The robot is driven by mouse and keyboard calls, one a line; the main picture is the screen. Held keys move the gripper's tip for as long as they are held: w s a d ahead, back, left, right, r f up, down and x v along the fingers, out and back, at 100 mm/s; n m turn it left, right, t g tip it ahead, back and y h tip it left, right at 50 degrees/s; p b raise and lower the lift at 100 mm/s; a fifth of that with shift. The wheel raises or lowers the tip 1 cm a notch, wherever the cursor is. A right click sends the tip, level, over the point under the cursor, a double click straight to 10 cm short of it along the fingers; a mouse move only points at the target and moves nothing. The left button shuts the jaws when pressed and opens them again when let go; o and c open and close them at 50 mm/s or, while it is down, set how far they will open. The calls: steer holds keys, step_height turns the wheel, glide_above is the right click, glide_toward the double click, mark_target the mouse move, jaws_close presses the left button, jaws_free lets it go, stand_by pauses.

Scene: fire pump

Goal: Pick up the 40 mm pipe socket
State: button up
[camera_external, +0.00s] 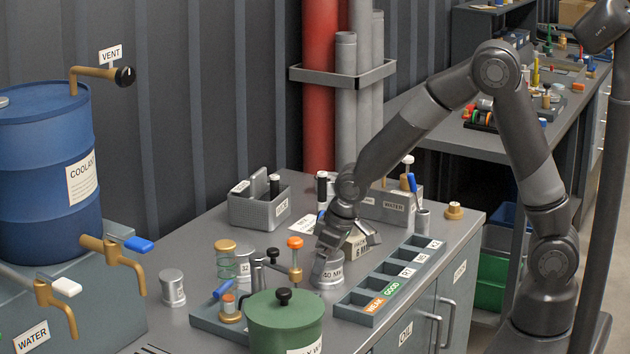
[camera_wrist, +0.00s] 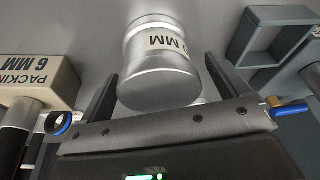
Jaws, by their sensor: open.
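The pipe socket (camera_external: 331,275) is a silver cylinder with a flared rim and a label partly reading "40 MM". It stands upright on the grey bench, right of the green pot. In the wrist view the socket (camera_wrist: 160,62) fills the upper middle, with its label showing upside down. My gripper (camera_wrist: 156,72) is open, with one dark finger on each side of the socket. In the external view my gripper (camera_external: 329,252) hides part of the socket's top.
A compartment tray (camera_external: 388,280) lies to the right. The green pot (camera_external: 285,322) and an orange-knobbed post (camera_external: 295,262) stand to the left. A similar silver cylinder (camera_external: 172,288) stands farther left.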

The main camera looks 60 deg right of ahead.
steer(key=c, duration=1.3)
